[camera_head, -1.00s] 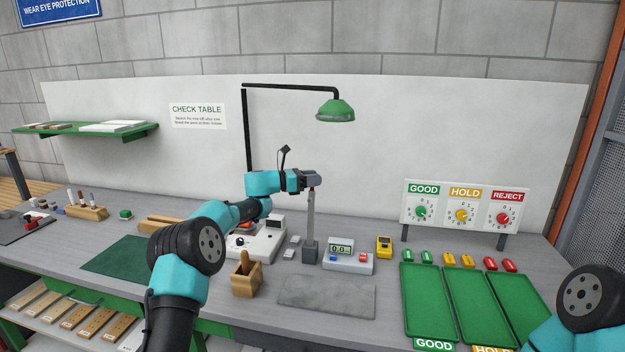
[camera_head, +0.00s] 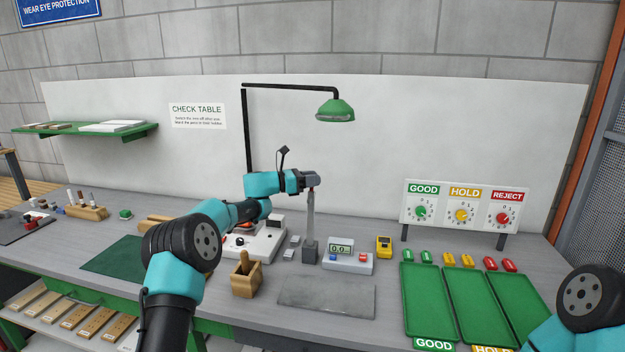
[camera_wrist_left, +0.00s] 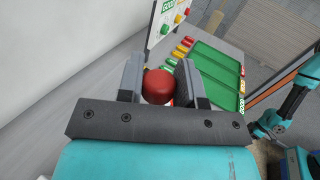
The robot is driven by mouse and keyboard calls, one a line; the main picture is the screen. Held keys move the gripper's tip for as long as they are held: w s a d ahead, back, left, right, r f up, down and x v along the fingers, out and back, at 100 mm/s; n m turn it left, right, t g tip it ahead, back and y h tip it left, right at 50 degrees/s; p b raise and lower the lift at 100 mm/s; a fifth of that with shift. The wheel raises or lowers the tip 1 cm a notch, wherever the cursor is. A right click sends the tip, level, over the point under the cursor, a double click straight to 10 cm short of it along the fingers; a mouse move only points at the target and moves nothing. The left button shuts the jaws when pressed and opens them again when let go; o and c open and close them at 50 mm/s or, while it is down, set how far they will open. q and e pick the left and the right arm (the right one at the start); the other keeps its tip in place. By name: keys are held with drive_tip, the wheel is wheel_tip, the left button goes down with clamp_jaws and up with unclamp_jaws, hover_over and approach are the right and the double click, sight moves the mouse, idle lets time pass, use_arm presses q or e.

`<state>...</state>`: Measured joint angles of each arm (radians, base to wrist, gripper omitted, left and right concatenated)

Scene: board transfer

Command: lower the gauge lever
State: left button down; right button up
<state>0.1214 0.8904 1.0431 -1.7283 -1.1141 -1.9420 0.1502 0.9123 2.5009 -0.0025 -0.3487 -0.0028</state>
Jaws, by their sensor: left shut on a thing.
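My left gripper (camera_head: 312,182) is at the top of a slim grey upright post (camera_head: 310,215), which rises from a dark block on the bench. In the left wrist view the fingers (camera_wrist_left: 160,85) are shut on a round red knob (camera_wrist_left: 158,87), which sits between them. The knob is mostly hidden by the gripper in the head view. A white gauge box (camera_head: 348,263) with a small digital readout stands just right of the post's foot. The lever's lower joint is too small to make out. My right gripper is out of view; only part of that arm shows at lower right.
A wooden holder (camera_head: 246,280) and a grey slab (camera_head: 327,296) lie in front of the post. A yellow device (camera_head: 384,246) stands right of the gauge box. A green lamp (camera_head: 335,111) hangs above. Green trays (camera_head: 428,300) and a dial panel (camera_head: 463,207) are at right.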

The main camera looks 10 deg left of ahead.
use_arm(q)
drive_tip(key=s+f+m+h, duration=0.1)
drive_tip(key=s+f+m, duration=0.1)
drive_tip(key=s, duration=1)
drive_tip(key=shift+s, duration=0.35)
drive_tip(key=c, duration=0.8)
unclamp_jaws()
drive_tip(key=v, duration=1.7)
drive_tip(key=shift+f, duration=0.15)
